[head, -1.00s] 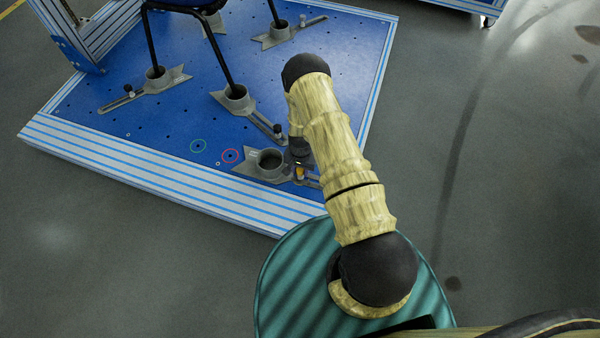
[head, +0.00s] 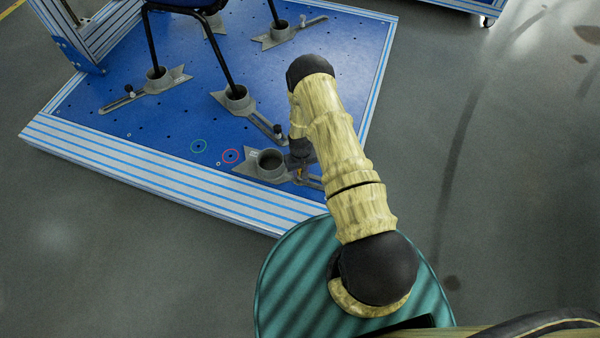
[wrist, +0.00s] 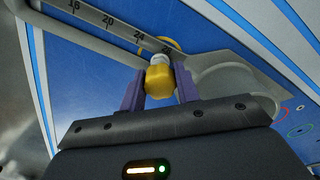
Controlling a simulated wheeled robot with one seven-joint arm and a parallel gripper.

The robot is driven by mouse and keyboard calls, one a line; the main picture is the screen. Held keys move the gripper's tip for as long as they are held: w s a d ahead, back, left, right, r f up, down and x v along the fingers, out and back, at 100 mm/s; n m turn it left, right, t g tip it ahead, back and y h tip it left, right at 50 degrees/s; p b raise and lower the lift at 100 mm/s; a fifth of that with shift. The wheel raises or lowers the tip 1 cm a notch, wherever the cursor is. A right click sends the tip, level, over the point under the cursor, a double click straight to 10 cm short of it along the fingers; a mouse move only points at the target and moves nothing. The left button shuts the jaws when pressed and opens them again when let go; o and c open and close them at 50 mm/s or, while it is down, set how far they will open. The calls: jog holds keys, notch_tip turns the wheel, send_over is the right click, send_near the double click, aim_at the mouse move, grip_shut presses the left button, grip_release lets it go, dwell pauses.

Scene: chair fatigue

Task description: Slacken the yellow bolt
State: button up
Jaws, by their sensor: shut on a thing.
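The yellow bolt (wrist: 159,80) stands in the slotted arm of a grey clamp, beside the ruler scale, in the wrist view. A pale grey collar (wrist: 159,60) shows at its far end. My gripper (wrist: 159,92) is shut on the bolt, with one purple finger on each side. In the head view my arm hides most of the gripper and the bolt. The clamp's empty round cup (head: 270,161) shows to the left of my arm, near the front edge of the blue platform.
The blue platform (head: 160,135) has striped edges. A chair with black legs (head: 218,55) stands in several other grey clamps behind. A green ring (head: 199,146) and a red ring (head: 231,156) mark the platform left of the cup. Grey floor is clear at right.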

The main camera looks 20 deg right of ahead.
jog(key=o, duration=1)
jog(key=m, duration=0.3)
jog(key=shift+m, duration=0.6)
jog(key=m, duration=0.4)
